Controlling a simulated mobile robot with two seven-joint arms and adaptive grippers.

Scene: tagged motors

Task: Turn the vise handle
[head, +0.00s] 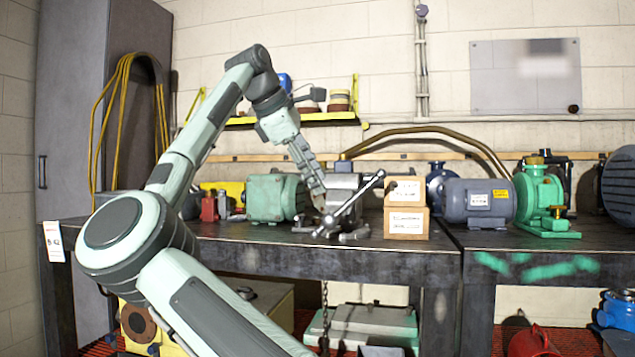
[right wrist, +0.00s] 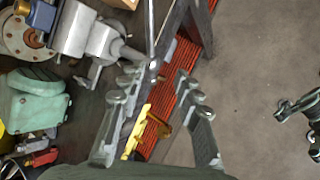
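The grey metal vise (head: 343,183) stands at the workbench's front edge. Its handle (head: 358,197) is a thin slanted rod with ball ends. In the right wrist view the vise (right wrist: 88,32) is at upper left, and the handle (right wrist: 151,30) runs down to a ball end near the fingertips. My right gripper (head: 318,198) points down at the vise's front, close to the handle. It is open in the right wrist view (right wrist: 157,76), with no grip on the handle; contact cannot be told. Grey finger-like parts at that view's right edge may be my left gripper (right wrist: 298,115).
Small labelled boxes (head: 406,208) stand right of the vise, then a blue-grey motor (head: 478,202) and a green pump (head: 541,200). A green motor housing (head: 272,198) stands left. The dark workbench (head: 300,257) has a narrow bare front strip. A yellow shelf (head: 335,117) hangs behind.

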